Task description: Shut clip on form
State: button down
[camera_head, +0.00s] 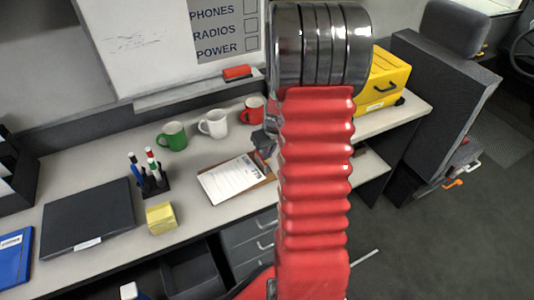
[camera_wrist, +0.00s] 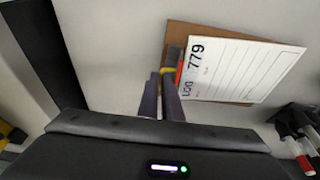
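A brown clipboard (camera_wrist: 178,32) with a white printed form (camera_wrist: 245,72) marked LOG 779 lies on the counter. The clipboard (camera_head: 262,181) and form (camera_head: 231,180) also show in the head view. A dark clip (camera_wrist: 174,58) with red and yellow parts is at the form's headed edge; whether its jaw is shut is too small to tell. My gripper (camera_wrist: 161,75) has its two dark fingertips close together at the clip's yellow part. Whether they touch or hold it is unclear. In the head view my gripper (camera_head: 262,141) is partly hidden behind my red arm.
Green (camera_head: 173,135), white (camera_head: 214,123) and red (camera_head: 252,110) mugs stand behind the clipboard. A marker holder (camera_head: 152,184), yellow block (camera_head: 161,217) and dark laptop-like slab (camera_head: 88,216) are left. A yellow case (camera_head: 382,83) is right.

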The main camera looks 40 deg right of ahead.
jog(key=shift+w+a+r, duration=0.2)
jog(key=shift+a+r, duration=0.2)
jog(key=shift+a, duration=0.35)
dwell(0.8)
jog(key=shift+w+a, duration=0.1)
jog(key=shift+a, duration=0.35)
jog(key=shift+w+a+f, duration=0.1)
jog(key=shift+w+a, duration=0.05)
jog(key=shift+a, duration=0.35)
jog(key=shift+w+a+f, duration=0.1)
jog(key=shift+a, duration=0.35)
dwell(1.2)
jog(key=shift+w+a+f, duration=0.1)
jog(key=shift+a+f, duration=0.2)
jog(key=shift+a, duration=0.05)
dwell(0.4)
jog(key=c, duration=1.9)
grip_release()
jog(key=shift+r, duration=4)
